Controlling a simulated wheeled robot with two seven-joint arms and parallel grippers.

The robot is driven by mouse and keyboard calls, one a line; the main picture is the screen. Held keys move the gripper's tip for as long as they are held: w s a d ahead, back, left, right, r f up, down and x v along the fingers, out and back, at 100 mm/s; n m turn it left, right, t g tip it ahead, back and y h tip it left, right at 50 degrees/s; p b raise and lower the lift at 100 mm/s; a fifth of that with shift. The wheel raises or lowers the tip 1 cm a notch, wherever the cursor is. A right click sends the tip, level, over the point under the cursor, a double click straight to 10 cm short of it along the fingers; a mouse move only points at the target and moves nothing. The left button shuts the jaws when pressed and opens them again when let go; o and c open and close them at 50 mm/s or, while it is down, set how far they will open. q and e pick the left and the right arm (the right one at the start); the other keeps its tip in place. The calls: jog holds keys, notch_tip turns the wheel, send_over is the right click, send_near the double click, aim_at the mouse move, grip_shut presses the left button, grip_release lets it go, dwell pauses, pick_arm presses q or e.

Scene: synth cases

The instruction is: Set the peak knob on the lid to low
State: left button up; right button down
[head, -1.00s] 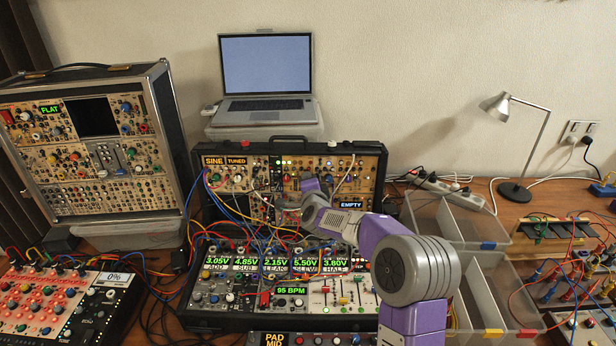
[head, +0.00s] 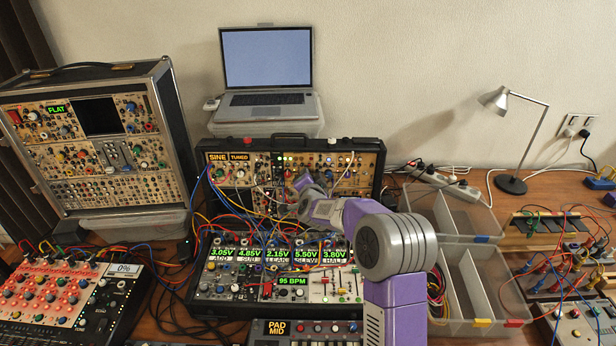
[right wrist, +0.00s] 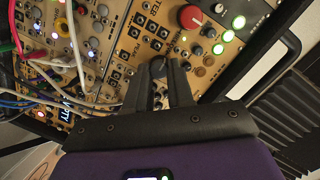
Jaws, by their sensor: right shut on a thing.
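The lid (head: 371,166) of the middle synth case stands upright at the back, full of tan and black modules. My right arm reaches across to it, and my right gripper (head: 303,182) is at the lid's face, partly hidden by its own arm. In the right wrist view my right gripper (right wrist: 157,74) has its two fingers on either side of a small dark knob (right wrist: 157,65) and is shut on it. I cannot read that knob's label or its pointer. My left gripper is not in view.
Patch cables (right wrist: 62,62) hang over the panel close to the fingers. A large red knob (right wrist: 190,17) and green lit buttons (right wrist: 228,37) are nearby. A laptop (head: 268,72) stands behind the lid. Clear bins (head: 462,218) are to the right.

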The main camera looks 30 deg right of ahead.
jog(key=c, duration=1)
grip_release()
jog(key=shift+v, duration=3.8)
jog(key=shift+r, duration=0.1)
